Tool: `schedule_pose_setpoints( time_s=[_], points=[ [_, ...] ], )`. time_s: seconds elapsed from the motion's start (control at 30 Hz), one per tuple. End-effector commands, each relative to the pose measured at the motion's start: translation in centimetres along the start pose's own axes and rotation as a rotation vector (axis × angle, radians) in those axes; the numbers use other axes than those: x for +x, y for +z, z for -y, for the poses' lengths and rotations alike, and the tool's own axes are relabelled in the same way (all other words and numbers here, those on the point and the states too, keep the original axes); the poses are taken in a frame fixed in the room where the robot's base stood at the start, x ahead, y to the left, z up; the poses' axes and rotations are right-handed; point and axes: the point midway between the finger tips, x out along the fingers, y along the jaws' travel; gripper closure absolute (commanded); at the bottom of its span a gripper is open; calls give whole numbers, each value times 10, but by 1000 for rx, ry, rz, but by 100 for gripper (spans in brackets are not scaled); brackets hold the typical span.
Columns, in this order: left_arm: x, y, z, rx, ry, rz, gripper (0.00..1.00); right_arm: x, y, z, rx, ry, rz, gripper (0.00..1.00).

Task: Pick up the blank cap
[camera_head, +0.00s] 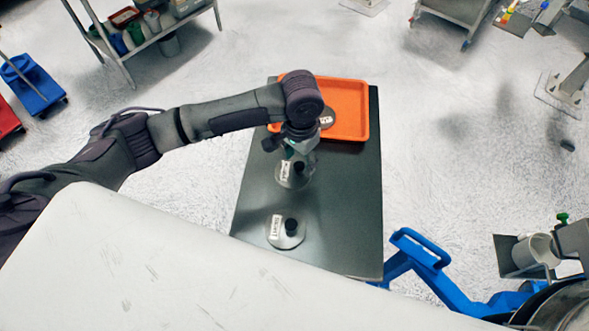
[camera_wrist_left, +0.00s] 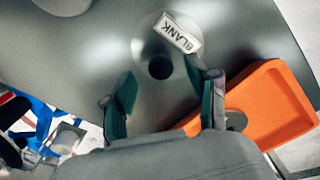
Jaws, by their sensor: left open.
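The blank cap (camera_wrist_left: 150,42) is a round metal disc with a black knob and a white label reading BLANK. It lies on the dark table top and shows in the left wrist view. In the head view the cap (camera_head: 293,182) sits just below my left gripper (camera_head: 296,153), partly hidden by it. My left gripper (camera_wrist_left: 160,76) is open, with its green-padded fingers on either side of the black knob. I see no clear contact with the knob. My right gripper is not in view.
A second labelled cap (camera_head: 286,240) lies nearer on the table (camera_head: 345,205). A blue handle frame (camera_head: 420,250) stands at the table's near right corner. The table's right side is clear.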

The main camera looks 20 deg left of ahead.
Motion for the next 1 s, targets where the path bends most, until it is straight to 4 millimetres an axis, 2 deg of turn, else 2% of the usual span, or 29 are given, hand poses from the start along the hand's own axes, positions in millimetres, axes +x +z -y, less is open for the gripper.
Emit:
schedule_pose_setpoints(
  time_s=[0.1, 0.2, 0.53, 0.87, 1.0],
  points=[
    [17, 5, 2, -2, -1, 5, 41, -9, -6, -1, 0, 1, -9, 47],
    [30, 4, 1, -2, -1, 3, 41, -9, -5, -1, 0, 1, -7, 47],
    [38, 3, 1, 0, 0, 0, 43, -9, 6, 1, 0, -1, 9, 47],
    [37, 3, 1, 0, 0, 0, 98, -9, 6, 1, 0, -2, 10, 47],
    [37, 3, 1, -1, -1, 0, 100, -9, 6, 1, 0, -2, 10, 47]
  ],
)
